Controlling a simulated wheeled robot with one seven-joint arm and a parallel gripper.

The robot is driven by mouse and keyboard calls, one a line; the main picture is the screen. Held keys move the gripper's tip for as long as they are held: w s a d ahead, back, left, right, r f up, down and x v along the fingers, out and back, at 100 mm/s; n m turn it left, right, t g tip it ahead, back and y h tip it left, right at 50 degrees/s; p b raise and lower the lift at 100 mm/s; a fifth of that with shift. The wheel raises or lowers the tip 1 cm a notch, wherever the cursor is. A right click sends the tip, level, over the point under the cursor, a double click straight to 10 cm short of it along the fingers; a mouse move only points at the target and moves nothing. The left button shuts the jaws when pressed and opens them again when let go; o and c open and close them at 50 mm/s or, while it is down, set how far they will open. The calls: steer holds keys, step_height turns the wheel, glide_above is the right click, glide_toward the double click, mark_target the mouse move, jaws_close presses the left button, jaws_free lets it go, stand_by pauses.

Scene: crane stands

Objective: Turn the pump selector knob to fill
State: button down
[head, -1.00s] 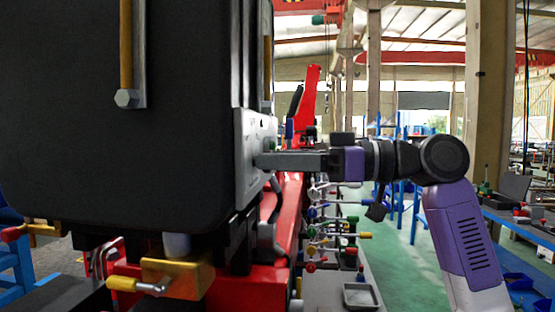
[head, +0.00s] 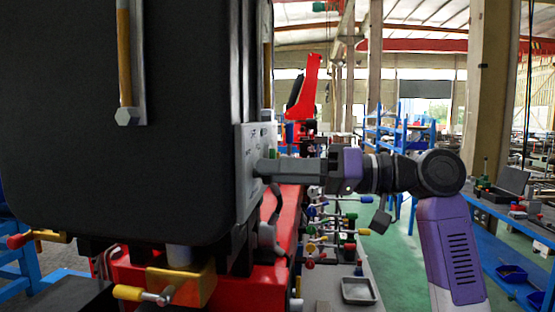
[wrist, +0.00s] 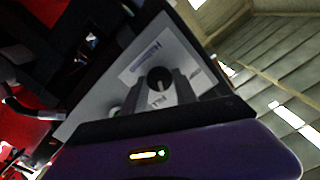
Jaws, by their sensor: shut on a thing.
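The grey control panel (head: 243,190) is fixed on the side of the large black tank (head: 110,130). My gripper (head: 268,168) reaches in from the right with its fingertips at the panel face. In the wrist view the round black selector knob (wrist: 160,79) sits between the two fingertips of my gripper (wrist: 158,92), on the grey panel (wrist: 112,100) with its white label (wrist: 145,60). My gripper is shut on the knob. The label's lettering is too small and partly hidden to read, so I cannot tell the knob's setting. In the head view my fingers hide the knob.
Below the panel is a red frame (head: 285,215) with several coloured lever handles (head: 318,225) beside it. A grey tray (head: 358,291) lies below them. A brass fitting with a yellow handle (head: 128,293) sticks out under the tank. The green floor on the right is open.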

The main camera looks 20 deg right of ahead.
steer(key=shift+d+m+p, duration=0.1)
steer(key=shift+m+p, duration=1)
steer(key=shift+m, duration=0.4)
steer(key=c, duration=1)
jaws_free()
steer(key=shift+d, duration=0.1)
steer(key=b+v, duration=0.2)
steer(key=v, duration=0.5)
steer(key=shift+s+d, duration=0.15)
steer(key=shift+d, duration=0.05)
